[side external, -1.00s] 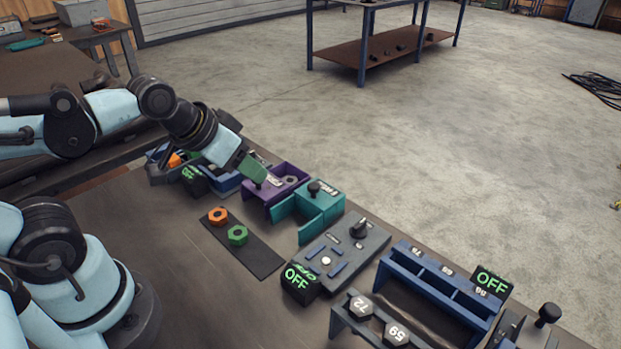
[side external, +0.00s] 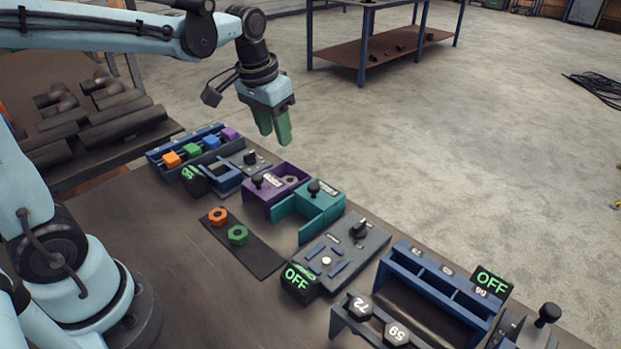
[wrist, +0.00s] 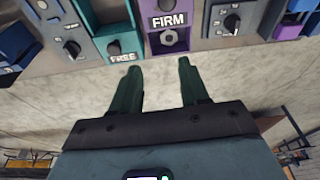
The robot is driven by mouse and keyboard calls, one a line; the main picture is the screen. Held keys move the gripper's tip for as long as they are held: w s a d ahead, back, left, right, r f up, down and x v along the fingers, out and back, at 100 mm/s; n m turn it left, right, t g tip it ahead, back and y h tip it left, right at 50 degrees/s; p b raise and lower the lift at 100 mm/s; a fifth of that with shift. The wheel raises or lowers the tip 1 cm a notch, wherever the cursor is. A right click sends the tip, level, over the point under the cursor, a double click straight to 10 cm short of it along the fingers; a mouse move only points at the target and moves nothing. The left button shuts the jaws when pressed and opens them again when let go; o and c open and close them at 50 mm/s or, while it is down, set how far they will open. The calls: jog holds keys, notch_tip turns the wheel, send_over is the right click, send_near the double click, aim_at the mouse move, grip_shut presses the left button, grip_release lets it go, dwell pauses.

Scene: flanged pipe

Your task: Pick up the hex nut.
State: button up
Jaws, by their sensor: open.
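A grey hex nut (wrist: 168,38) sits in the purple holder (wrist: 182,12) marked FIRM. It also shows at the right of that holder in the side view (side external: 291,180). An orange hex nut (side external: 218,216) and a green hex nut (side external: 237,235) lie apart on a dark mat (side external: 262,262) at the bench's middle. My gripper (side external: 275,138) is open and empty, pointing down in the air above and behind the purple holder. In the wrist view, the two green fingers (wrist: 158,66) are spread apart, with the grey nut just beyond their tips.
A teal holder (side external: 322,207) marked FREE stands right of the purple one, each with a black knob. A grey knob panel (side external: 345,250), blue racks (side external: 440,280) and coloured blocks (side external: 191,150) line the bench edge. Bare bench lies left of the mat.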

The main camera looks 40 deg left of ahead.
aim_at(290, 180)
jog(key=w+f, duration=0.1)
jog(key=f, duration=0.4)
jog(key=w+a+f+g, duration=0.1)
jog(key=w+f, duration=0.1)
jog(key=f, duration=0.3)
jog(key=w+a+f+g, duration=0.1)
jog(key=w+f, duration=0.1)
jog(key=f, duration=0.3)
jog(key=shift+f, duration=0.1)
jog(key=c, duration=0.7)
jog(key=shift+c, duration=0.2)
